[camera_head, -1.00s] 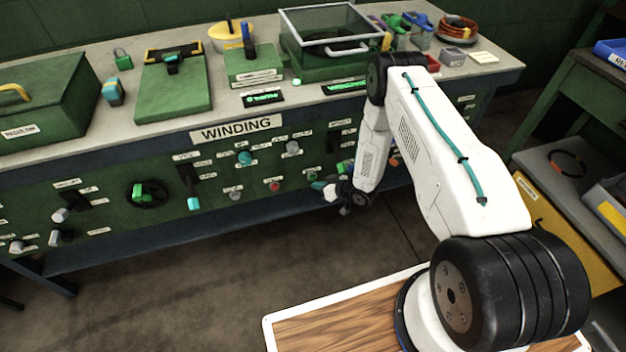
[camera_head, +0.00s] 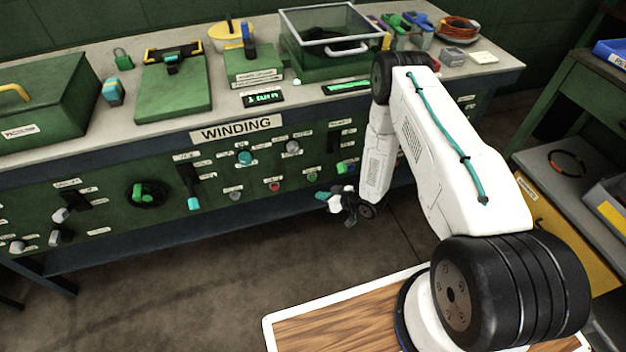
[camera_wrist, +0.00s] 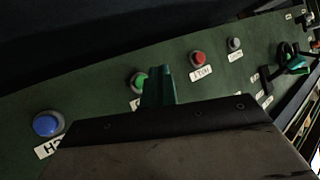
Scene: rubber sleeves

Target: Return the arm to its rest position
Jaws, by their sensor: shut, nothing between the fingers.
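My white arm (camera_head: 445,150) reaches from its base at lower right toward the bench, then bends down at the black elbow joint (camera_head: 388,78). My gripper (camera_head: 325,196) hangs in front of the green control panel, apart from it and pointing left. In the wrist view its green fingers (camera_wrist: 158,88) are together with nothing between them. Behind them the panel shows a blue button (camera_wrist: 47,124), a green button (camera_wrist: 139,81) partly beside the fingers, and a red button (camera_wrist: 198,58).
The WINDING bench (camera_head: 237,130) carries a lidded box with a clear top (camera_head: 330,28), a green board (camera_head: 172,90) and several tools. A shelf unit with a yellow front (camera_head: 560,225) stands at right. The floor (camera_head: 190,290) before the bench is clear.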

